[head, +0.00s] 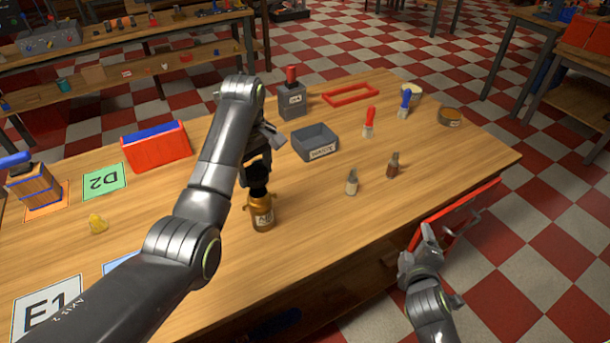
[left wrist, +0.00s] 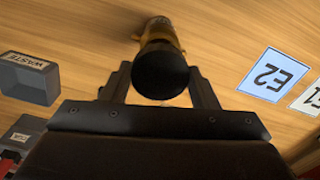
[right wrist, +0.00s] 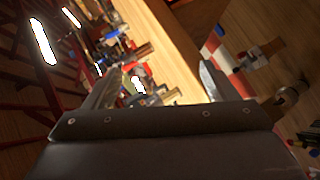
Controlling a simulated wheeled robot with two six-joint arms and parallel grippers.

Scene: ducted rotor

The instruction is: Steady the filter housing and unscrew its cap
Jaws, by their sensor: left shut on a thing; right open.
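The filter housing (head: 263,214) is an amber-gold body with a pale label, standing upright on the wooden table near its front edge. Its black cap (head: 258,187) sits on top; in the left wrist view the cap (left wrist: 160,75) is a black disc between the fingers, with part of the gold housing (left wrist: 157,30) beyond. My left gripper (head: 257,172) is above the housing, shut on the cap. My right gripper (head: 428,238) is open and empty beyond the table's front right edge, well apart from the housing; its fingers also show in the right wrist view (right wrist: 153,82).
Two small bottles (head: 352,182) (head: 392,166) stand right of the housing. A grey waste bin (head: 316,143) is behind it. A red-edged panel (head: 462,207) juts from the table front near my right gripper. A red holder (head: 157,148) stands left.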

